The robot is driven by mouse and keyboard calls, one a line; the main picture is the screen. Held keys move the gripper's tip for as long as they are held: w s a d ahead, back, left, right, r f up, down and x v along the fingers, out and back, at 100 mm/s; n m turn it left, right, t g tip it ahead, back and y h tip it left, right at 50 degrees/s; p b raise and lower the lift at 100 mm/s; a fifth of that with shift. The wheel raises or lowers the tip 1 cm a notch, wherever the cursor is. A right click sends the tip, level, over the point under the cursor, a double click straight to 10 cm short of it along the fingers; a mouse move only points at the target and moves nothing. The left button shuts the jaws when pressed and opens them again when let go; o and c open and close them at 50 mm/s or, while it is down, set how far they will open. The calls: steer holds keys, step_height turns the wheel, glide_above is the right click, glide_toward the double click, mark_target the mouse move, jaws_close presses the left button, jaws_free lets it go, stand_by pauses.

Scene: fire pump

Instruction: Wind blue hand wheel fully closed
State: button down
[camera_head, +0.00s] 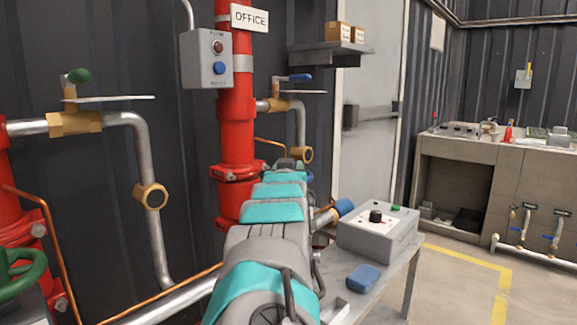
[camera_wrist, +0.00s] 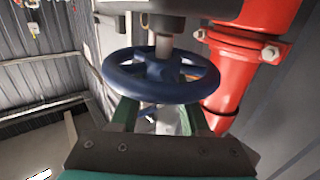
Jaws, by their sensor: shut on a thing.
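The blue hand wheel (camera_wrist: 118,80) fills the middle of the wrist view, with its spokes and hub on a metal stem under a grey body. My gripper (camera_wrist: 160,112) reaches it from below. Its two green fingers stand apart at the near side of the rim and are shut on the wheel; the exact contact at the fingertips is partly hidden behind the rim. In the head view my teal and grey arm stretches away toward the red pipe, and my gripper (camera_head: 289,165) is small at its far end. The wheel is mostly hidden there.
A red standpipe (camera_head: 237,130) with bolted flanges stands just left of my arm. A bench (camera_head: 405,280) at the right holds a grey control box (camera_head: 378,233) and a blue sponge (camera_head: 363,278). A green hand wheel (camera_head: 20,272) is at the left. Open floor lies beyond the bench.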

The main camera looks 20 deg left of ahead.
steer(key=shift+r, duration=0.15)
steer(key=shift+c, duration=1.9)
jaws_free()
